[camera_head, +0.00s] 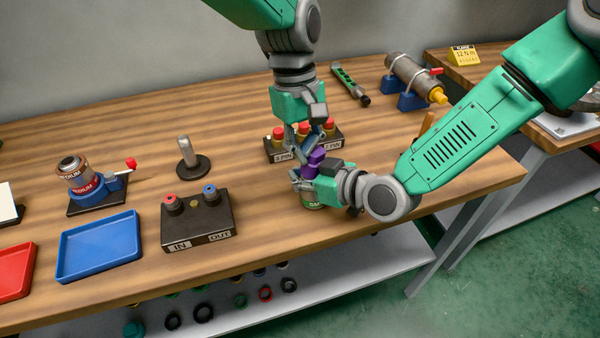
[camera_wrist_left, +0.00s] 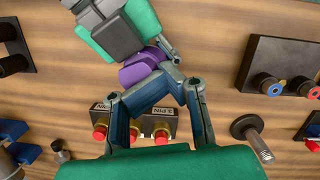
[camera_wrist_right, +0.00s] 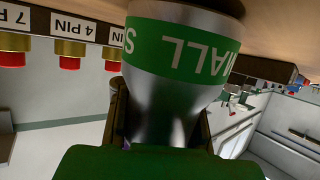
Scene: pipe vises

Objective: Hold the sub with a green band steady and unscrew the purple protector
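The sub with a green band (camera_wrist_right: 165,52) fills the top of the right wrist view, its lettering upside down. A little of its green band shows low in the head view (camera_head: 313,206). My right gripper (camera_head: 312,184) reaches in from the right, its fingers on both sides of the sub's silver narrow part, shut on it. The purple protector (camera_head: 316,158) stands above my right gripper; it also shows in the left wrist view (camera_wrist_left: 145,72). My left gripper (camera_head: 308,146) points down from above, its fingers closed in on the protector and partly hiding it.
A black rack with red-capped pins (camera_head: 333,143) stands just behind. A black IN/OUT block (camera_head: 197,222) and a blue tray (camera_head: 100,246) lie to the left. A grey pipe in a blue vise (camera_head: 408,72) stands at the back right. The table's front edge is close to the sub.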

